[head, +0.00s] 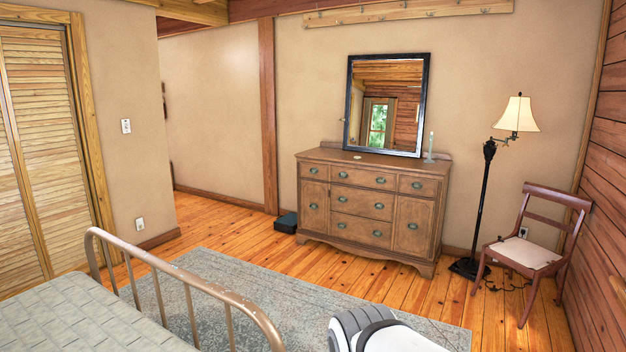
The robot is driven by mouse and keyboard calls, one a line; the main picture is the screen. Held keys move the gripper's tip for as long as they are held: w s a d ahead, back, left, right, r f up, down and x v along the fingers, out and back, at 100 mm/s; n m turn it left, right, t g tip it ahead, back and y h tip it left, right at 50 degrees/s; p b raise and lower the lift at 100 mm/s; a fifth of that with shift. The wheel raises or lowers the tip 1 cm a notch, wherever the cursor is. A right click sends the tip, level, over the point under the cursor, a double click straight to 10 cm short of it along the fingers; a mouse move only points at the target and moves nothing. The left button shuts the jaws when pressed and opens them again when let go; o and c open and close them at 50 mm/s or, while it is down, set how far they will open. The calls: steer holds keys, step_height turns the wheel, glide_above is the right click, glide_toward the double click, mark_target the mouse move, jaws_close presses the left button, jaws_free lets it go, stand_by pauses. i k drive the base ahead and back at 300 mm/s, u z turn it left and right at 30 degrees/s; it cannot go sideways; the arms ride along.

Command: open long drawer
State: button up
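A wooden dresser (400,165) stands against the far wall, seen whole in the head view. Two more long drawers, an upper one (350,204) and a lower one (348,229), sit below in the center between two side doors. Oval green-grey pulls show on the fronts. All drawers look shut. My gripper is not in view; only a white and grey part of my own body shows at the bottom edge, well apart from the dresser.
A bed with a metal footboard (190,290) fills the lower left. A grey rug (260,285) lies before the dresser, with bare floor between. A floor lamp (484,205) and a chair (525,252) stand right; a dark box (287,222) sits left.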

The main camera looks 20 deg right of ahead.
mark_target(342, 175)
steer(key=z, duration=0.7)
steer(key=i, duration=4.9)
steer(key=u, duration=1.35)
steer(key=i, duration=1.3)
steer(key=u, duration=0.05)
